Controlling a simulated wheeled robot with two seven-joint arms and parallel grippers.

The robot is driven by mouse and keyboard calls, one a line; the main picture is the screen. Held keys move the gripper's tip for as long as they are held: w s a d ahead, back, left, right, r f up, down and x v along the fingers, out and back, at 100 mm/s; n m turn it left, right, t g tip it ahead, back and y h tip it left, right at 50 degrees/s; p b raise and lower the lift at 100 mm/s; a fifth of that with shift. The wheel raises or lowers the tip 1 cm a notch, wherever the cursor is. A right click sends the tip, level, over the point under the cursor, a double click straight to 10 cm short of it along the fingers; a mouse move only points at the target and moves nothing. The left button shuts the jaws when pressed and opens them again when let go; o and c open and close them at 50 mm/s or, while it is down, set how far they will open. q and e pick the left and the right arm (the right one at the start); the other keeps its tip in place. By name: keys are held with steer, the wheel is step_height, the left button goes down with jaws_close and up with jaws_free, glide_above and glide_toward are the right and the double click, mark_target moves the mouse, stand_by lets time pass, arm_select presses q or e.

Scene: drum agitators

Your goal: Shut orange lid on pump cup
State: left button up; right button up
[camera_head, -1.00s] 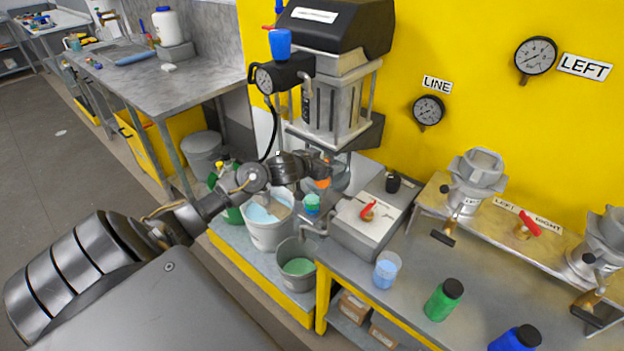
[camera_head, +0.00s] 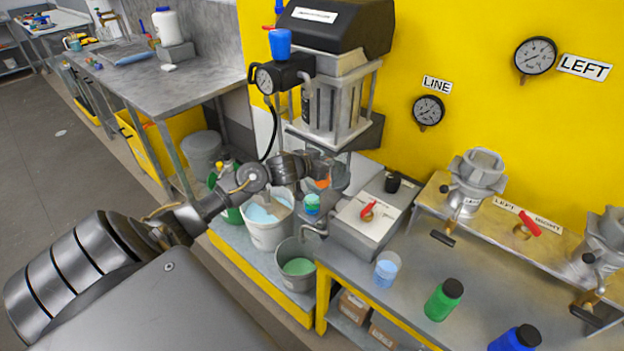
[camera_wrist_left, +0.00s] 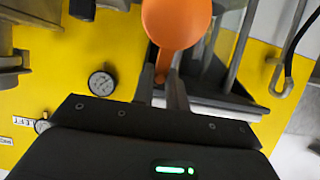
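The orange lid (camera_wrist_left: 177,22) shows large and round at the top of the left wrist view, with a small orange part below it between my fingers. In the head view a small orange patch (camera_head: 322,184) shows beside my left gripper (camera_head: 318,169), under the pump machine. The grey pump cup (camera_head: 338,178) is partly hidden behind the gripper. My right gripper is not in view.
The pump machine (camera_head: 335,100) stands directly above my left gripper. A white bucket (camera_head: 268,228), a grey bucket (camera_head: 296,265) and a small green container (camera_head: 312,205) are close below. A metal box with a red lever (camera_head: 368,212) stands to the right.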

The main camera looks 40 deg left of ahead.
arm_select(q)
steer(key=shift+p+v, duration=1.05)
steer(key=shift+p, duration=0.15)
steer(key=shift+s+f, duration=0.1)
steer(key=shift+s, duration=0.45)
steer(key=shift+p, duration=0.3)
steer(key=s+p, duration=0.1)
steer(key=s, duration=0.2)
steer(key=shift+s+f+p, duration=0.1)
steer(key=shift+p, duration=0.25)
